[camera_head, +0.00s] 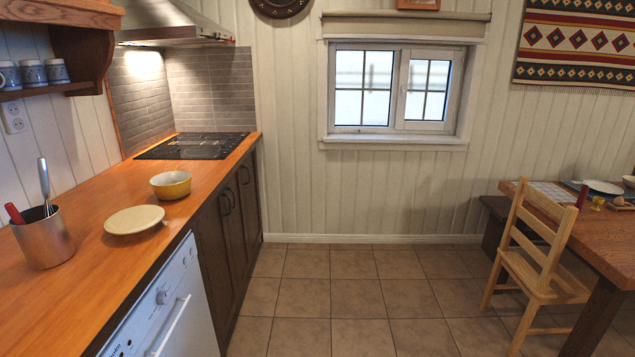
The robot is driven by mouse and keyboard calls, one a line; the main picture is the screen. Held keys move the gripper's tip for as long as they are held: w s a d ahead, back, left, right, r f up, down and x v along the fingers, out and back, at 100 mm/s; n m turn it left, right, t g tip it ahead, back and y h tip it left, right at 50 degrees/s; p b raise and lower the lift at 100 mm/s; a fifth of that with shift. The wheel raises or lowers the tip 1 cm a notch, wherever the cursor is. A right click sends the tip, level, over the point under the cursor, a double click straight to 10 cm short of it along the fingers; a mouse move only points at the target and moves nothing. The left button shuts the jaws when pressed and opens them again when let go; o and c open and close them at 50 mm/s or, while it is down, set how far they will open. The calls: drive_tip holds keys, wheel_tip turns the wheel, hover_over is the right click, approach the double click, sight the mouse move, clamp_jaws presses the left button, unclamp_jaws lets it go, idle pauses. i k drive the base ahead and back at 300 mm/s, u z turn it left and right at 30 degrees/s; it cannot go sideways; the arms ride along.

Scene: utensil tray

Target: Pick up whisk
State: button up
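A copper-coloured metal utensil holder (46,240) stands upright on the wooden counter at the far left. A utensil with a silver metal handle (43,182) rises out of it; it may be the whisk, but its lower end is hidden inside the holder. A second utensil with a red handle (14,213) leans to the left in the same holder. My gripper does not show in this view.
A cream plate (134,219) and a yellow bowl (171,185) sit on the counter (90,285) right of the holder. A dishwasher (178,310) is below. A wooden chair (540,250) and dining table stand at the right. The tiled floor between is clear.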

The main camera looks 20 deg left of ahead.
sight(42, 164)
drive_tip(key=u, duration=0.35)
drive_tip(key=i, duration=1.75)
drive_tip(key=u, duration=1.35)
drive_tip(key=i, duration=0.95)
drive_tip(key=u, duration=1.05)
